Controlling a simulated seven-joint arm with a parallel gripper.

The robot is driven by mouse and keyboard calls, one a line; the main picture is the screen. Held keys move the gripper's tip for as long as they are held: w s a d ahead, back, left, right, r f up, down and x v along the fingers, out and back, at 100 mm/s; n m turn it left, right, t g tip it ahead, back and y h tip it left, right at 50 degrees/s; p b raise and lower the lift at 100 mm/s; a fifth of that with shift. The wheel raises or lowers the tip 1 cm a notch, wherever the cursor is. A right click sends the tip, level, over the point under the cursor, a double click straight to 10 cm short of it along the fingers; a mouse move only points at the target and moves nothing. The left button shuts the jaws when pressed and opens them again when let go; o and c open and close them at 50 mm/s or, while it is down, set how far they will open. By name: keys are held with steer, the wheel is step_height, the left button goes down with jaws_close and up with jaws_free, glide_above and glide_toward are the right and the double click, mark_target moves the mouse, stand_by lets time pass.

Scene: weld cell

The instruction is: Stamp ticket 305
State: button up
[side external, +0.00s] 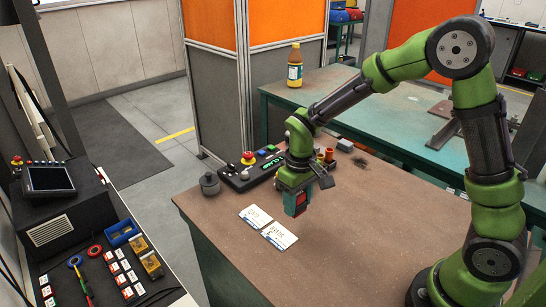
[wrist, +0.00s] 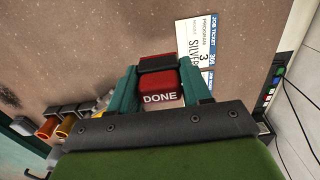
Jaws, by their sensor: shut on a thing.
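My gripper (wrist: 158,78) is shut on a red stamp (wrist: 160,88) with a black end, marked DONE. In the side view my gripper (side external: 293,187) holds the stamp (side external: 301,203) above the brown table, just right of two tickets. The rear ticket (side external: 255,217) and the front ticket (side external: 279,235) lie flat, side by side. In the wrist view a white ticket with a blue band (wrist: 197,45) reads JOB TICKET, PROGRAM and SILVER 3. Its number is partly legible, and I cannot tell for sure which ticket it is. The stamp's underside is hidden.
A control box (side external: 247,172) with buttons stands behind the tickets, with a grey pot (side external: 210,184) at its left. Orange cylinders (side external: 328,155) stand behind my gripper. A bottle (side external: 294,65) stands on the green bench (side external: 400,115). The table's front is clear.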

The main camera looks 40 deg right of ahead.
steer(key=o, duration=0.4)
steer(key=shift+c, duration=1.3)
steer(key=shift+o, duration=0.9)
steer(key=shift+c, duration=0.5)
steer(key=shift+a+f, duration=0.15)
steer(key=shift+f, duration=0.1)
steer(key=w+a, duration=0.2)
steer(key=w, duration=0.1)
steer(key=w+a, duration=0.1)
steer(key=w, duration=0.2)
steer(key=w+a+r, duration=0.1)
steer(key=w, duration=0.1)
steer(key=w+a, duration=0.1)
steer(key=shift+w+a+r, duration=0.15)
steer(key=shift+w+r, duration=0.1)
steer(key=shift+r, duration=0.05)
steer(key=shift+f, duration=2.5)
